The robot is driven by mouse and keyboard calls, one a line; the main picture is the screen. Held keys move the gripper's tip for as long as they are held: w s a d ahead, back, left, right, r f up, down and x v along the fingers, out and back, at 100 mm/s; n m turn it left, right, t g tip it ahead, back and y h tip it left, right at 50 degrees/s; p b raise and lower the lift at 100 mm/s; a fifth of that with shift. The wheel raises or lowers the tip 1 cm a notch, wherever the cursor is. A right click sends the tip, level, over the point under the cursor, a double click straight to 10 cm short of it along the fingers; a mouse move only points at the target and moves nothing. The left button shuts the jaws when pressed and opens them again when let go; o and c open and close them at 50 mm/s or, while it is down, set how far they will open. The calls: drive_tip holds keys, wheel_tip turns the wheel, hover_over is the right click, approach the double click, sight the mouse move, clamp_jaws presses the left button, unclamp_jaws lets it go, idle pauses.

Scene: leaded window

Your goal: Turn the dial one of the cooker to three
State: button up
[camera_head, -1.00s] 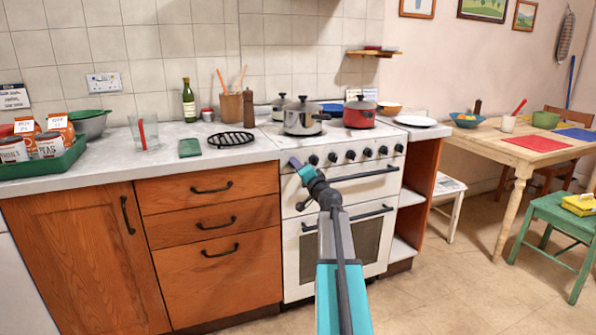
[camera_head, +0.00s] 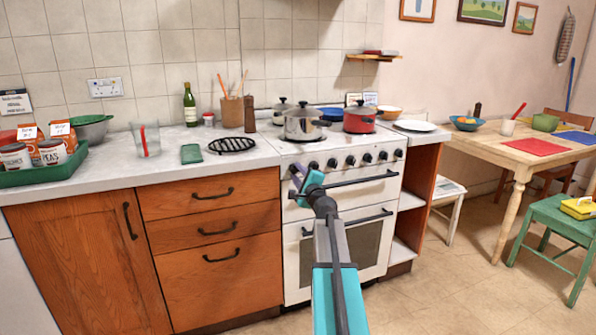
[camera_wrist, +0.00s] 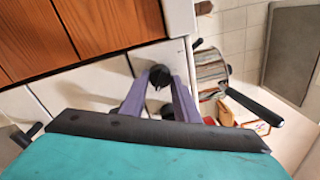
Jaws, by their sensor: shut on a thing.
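The cooker (camera_head: 293,248) is white, with a row of black dials along its front panel. Dials to the right of my gripper, such as one at the far right (camera_head: 398,153), are clear of it. My gripper (camera_head: 296,173) is at the left end of the row in the head view and covers that spot. In the wrist view its two purple fingers (camera_wrist: 160,84) are shut on a black dial (camera_wrist: 159,74), one finger on each side. The dial's marks cannot be read.
Pots, including a steel one (camera_head: 304,124) and a red one (camera_head: 359,120), stand on the hob. A long black oven handle (camera_head: 360,181) runs below the dials, close to my gripper. Drawers (camera_head: 215,230) stand left of the cooker.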

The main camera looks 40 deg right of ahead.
drive_tip(key=m+p, duration=0.2)
drive_tip(key=m, duration=0.1)
drive_tip(key=m+p, duration=0.3)
drive_tip(key=shift+r+m+g, duration=0.2)
drive_tip(key=shift+m+g, duration=0.1)
drive_tip(key=shift+m, duration=0.1)
drive_tip(key=m+p, duration=0.2)
drive_tip(key=m, duration=0.1)
drive_tip(key=shift+p, duration=0.35)
drive_tip(key=shift+f+m+p, duration=0.15)
drive_tip(key=shift+m+p, duration=0.45)
drive_tip(key=shift+m, duration=0.3)
drive_tip(key=shift+a, duration=0.1)
drive_tip(key=o, duration=1)
drive_tip(key=shift+o, duration=0.2)
drive_tip(key=v, duration=1.3)
drive_tip(key=shift+s+a, duration=0.2)
drive_tip(key=shift+s, duration=0.1)
